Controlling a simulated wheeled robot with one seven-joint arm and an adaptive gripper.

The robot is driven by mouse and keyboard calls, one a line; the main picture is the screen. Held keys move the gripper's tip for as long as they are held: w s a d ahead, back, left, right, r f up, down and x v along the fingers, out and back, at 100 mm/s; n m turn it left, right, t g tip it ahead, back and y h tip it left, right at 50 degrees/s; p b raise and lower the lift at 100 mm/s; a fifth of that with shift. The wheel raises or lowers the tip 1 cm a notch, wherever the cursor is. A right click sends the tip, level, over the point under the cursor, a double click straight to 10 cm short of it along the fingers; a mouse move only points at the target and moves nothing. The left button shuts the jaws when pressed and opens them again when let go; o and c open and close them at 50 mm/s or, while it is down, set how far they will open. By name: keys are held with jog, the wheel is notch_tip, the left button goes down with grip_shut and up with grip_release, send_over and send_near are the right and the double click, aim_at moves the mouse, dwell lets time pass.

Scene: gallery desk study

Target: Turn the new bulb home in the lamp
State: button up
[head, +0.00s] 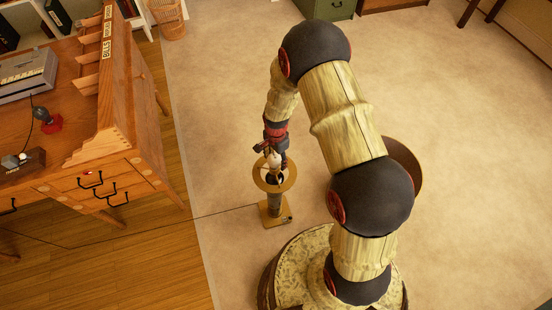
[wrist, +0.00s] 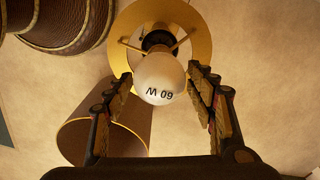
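The white bulb (wrist: 160,82), marked "60 W" and upside down in the wrist view, sits at the dark socket of the lamp (wrist: 158,40). A gold ring on thin spokes surrounds the socket. In the head view the lamp (head: 275,208) stands upright on a square base on the carpet, the pale bulb (head: 274,160) at its top. My gripper (wrist: 161,72) has one finger on each side of the bulb, fingertips very near its sides. Whether they press on the glass does not show clearly. How far the bulb is screwed in is hidden. My gripper (head: 274,152) is above the ring.
A round bin (head: 405,165) stands behind my arm. The lamp's cord (head: 150,228) runs left across the floor. Open carpet lies beyond the lamp.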

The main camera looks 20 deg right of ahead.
jog(key=shift+o, duration=0.5)
jog(key=shift+r, duration=0.1)
jog(key=shift+r, duration=0.35)
notch_tip(320, 180, up, 11)
jog(key=shift+r, duration=0.1)
